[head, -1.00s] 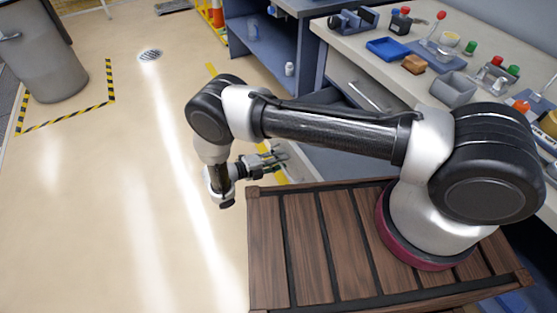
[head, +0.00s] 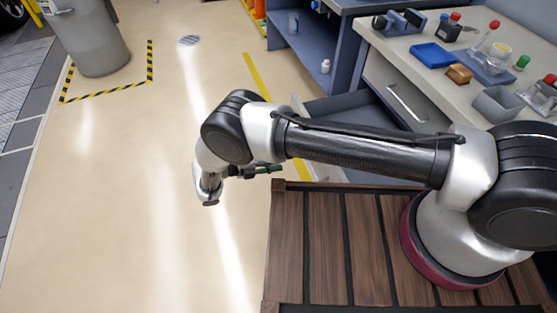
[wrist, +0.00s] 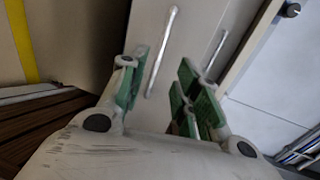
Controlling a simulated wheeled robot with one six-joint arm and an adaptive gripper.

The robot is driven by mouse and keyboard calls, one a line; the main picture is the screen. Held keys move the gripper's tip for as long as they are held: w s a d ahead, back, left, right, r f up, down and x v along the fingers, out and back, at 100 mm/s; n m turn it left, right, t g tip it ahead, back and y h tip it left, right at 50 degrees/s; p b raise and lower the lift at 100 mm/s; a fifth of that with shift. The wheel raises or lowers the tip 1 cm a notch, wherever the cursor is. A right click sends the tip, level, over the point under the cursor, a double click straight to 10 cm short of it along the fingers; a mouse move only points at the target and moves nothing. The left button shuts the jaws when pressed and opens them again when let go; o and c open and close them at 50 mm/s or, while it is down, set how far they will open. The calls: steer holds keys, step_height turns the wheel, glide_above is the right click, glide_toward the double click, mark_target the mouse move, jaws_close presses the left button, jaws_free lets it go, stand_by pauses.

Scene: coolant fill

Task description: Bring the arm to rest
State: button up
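My arm reaches from its round base on the right across to the left in the head view, with its wrist hanging over the floor beyond my wooden deck. My gripper (head: 264,169) is small and partly hidden behind the arm there, pointing right. In the wrist view my gripper (wrist: 158,88) shows its two green-padded fingers apart, with nothing between them. Behind the fingers are a pale cabinet front and its long metal handle (wrist: 162,50); they do not appear to touch it.
An open drawer (head: 345,108) juts out below the workbench (head: 450,90), beyond my arm. The bench holds a blue tray (head: 432,55), a grey bin (head: 497,104) and small bottles. A grey waste bin (head: 88,38) stands at the far left. The floor on the left is clear.

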stand_by(0.4)
steer(key=s+d+f+m+g, duration=0.25)
steer(key=s+d+m, duration=0.25)
steer(key=m, duration=0.4)
steer(key=w+d+r+m+g+y, duration=0.1)
steer(key=d+r+m+g+y, duration=0.15)
steer(key=d+r+m, duration=0.65)
steer(key=r+m+g+y, duration=0.2)
steer(key=r+m+y, duration=0.25)
steer(key=r, duration=1.05)
steer(key=w+d+r+m+g+y, duration=0.1)
steer(key=d+r+m+g+y, duration=0.15)
steer(key=d+r+m, duration=0.6)
steer(key=s+d+r+m+t+y, duration=0.2)
steer(key=s+d+r+m+t, duration=0.2)
steer(key=d+r, duration=0.5)
steer(key=s+d+r+m+t+y, duration=0.3)
steer(key=s+d+r, duration=0.6)
steer(key=r, duration=0.5)
steer(key=shift+d+m+t, duration=0.3)
steer(key=shift+m+t, duration=0.25)
steer(key=shift+m, duration=0.65)
